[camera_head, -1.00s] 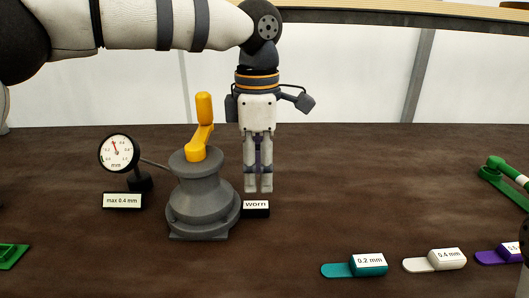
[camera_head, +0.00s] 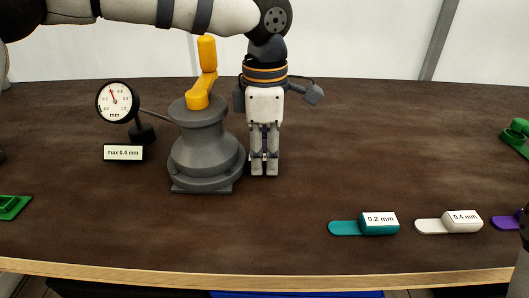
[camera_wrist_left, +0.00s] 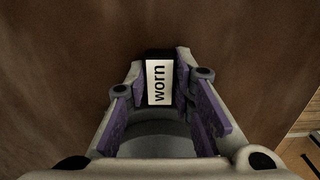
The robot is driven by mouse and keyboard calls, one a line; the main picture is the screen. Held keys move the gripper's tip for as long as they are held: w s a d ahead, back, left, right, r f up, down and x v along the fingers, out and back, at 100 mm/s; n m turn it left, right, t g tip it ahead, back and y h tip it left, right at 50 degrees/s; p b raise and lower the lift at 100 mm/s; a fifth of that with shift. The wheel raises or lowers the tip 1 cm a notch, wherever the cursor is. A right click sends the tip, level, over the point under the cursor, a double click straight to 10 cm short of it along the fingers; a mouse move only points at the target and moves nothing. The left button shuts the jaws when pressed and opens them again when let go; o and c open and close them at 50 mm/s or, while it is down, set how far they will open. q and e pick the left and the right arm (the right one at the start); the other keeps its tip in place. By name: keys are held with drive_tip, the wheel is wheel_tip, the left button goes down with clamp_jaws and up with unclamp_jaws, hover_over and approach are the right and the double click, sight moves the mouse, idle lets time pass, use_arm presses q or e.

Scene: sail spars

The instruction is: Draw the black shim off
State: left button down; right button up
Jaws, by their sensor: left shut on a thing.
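My left gripper (camera_head: 264,168) points straight down just right of the grey winch (camera_head: 203,145), close to its base. In the left wrist view the black shim (camera_wrist_left: 158,54), with a white "worn" label, sits between its fingers, and the gripper is shut on it. In the head view the fingers hide most or all of the shim. The grey winch also shows in the wrist view (camera_wrist_left: 155,130), right below the label, and I cannot tell whether the shim is still under it. My right gripper is not in view.
A yellow handle (camera_head: 204,75) rises from the winch. A dial gauge (camera_head: 116,101) and a "max 0.4 mm" sign (camera_head: 124,153) stand left. Teal (camera_head: 346,228), white (camera_head: 432,226) and purple (camera_head: 504,223) shims lie front right. The table's front centre is clear.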

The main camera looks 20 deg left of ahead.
sight(311, 168)
use_arm(q)
drive_tip(key=shift+w+d, duration=0.1)
drive_tip(key=shift+d, duration=0.15)
drive_tip(key=d, duration=0.2)
drive_tip(key=w+d, duration=0.1)
drive_tip(key=d, duration=0.1)
drive_tip(key=w+d+b, duration=0.1)
drive_tip(key=d, duration=0.2)
drive_tip(key=shift+w+d, duration=0.1)
drive_tip(key=shift+d, duration=0.25)
